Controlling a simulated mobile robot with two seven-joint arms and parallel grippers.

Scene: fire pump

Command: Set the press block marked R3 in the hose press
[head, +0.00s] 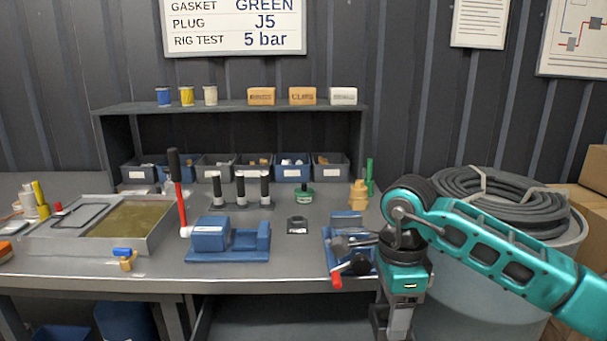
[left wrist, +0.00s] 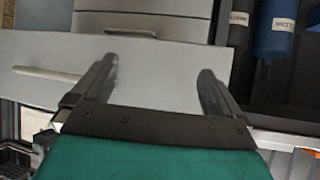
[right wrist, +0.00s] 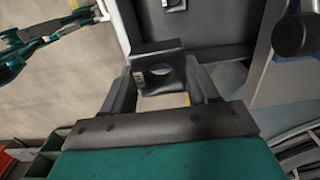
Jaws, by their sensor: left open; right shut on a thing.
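My right gripper (right wrist: 161,80) is shut on a dark press block (right wrist: 158,55) with a round hole and a small white label; the label's mark is too small to read. In the head view my right gripper (head: 396,325) points down in front of the bench's front edge, and its block is not visible there. A blue press (head: 249,240) with a long red and black lever, apparently the hose press, stands on the bench. Another dark block (head: 297,225) lies right of it. My left gripper (left wrist: 158,75) is open and empty in the left wrist view.
A blue vise (head: 340,240) with a red handle stands close behind my right arm. A metal tray (head: 160,235) is at left. A hose coil (head: 500,195) rests on a drum at right. Bench front is mostly clear.

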